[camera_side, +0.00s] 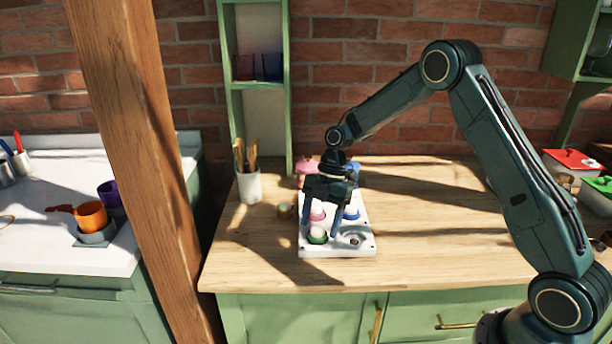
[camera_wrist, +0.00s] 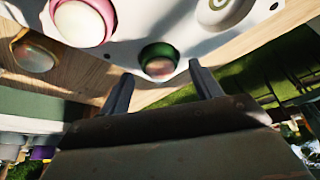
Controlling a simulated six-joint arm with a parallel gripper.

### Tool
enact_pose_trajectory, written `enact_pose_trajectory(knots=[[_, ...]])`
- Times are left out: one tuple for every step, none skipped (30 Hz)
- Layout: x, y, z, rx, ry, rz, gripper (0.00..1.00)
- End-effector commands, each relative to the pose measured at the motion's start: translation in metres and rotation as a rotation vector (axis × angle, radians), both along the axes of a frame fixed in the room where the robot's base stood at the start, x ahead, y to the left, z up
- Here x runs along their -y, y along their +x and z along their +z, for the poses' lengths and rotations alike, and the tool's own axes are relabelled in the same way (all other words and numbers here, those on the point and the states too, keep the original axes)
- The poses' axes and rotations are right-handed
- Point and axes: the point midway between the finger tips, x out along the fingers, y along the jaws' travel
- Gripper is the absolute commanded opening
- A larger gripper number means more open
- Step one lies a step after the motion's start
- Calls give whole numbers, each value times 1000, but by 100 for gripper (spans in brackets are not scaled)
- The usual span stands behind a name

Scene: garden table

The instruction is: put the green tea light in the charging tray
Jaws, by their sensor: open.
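The green tea light (camera_side: 317,236), with a pale dome and green rim, is at the front left place of the white charging tray (camera_side: 338,252). It looks upright and level there. In the wrist view the green tea light (camera_wrist: 158,60) shows just beyond and between my fingertips. My gripper (camera_side: 321,232) is open and points down over the tray, one finger on each side of the green tea light; its fingers also show in the wrist view (camera_wrist: 161,70). Any contact between fingers and light is too small to tell.
A pink tea light (camera_side: 317,213) and a blue one (camera_side: 351,213) stand in the tray behind. The front right socket (camera_side: 354,240) is empty. A gold tea light (camera_side: 285,210) is on the wood left of the tray. A utensil pot (camera_side: 249,186) stands behind left.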

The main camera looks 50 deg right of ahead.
Motion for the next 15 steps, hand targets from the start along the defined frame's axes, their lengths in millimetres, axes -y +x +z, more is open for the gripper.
enact_pose_trajectory(knots=[[3, 1, 6, 3, 0, 0, 64], [4, 1, 10, 4, 0, -1, 64], [6, 2, 15, 4, -1, -2, 64], [8, 2, 19, 3, -1, -1, 64], [10, 2, 23, 4, -1, -2, 64], [12, 3, 29, 5, 0, 0, 64], [14, 4, 34, 4, -1, -1, 64], [16, 4, 39, 5, -1, -2, 64], [19, 4, 45, 4, -1, -1, 64], [21, 5, 50, 5, -2, -1, 64], [22, 5, 54, 3, -1, -1, 64], [25, 6, 61, 5, -1, -1, 64], [27, 6, 65, 4, -1, -1, 64], [29, 6, 70, 4, -1, -1, 64], [31, 6, 75, 5, -2, -1, 64]])
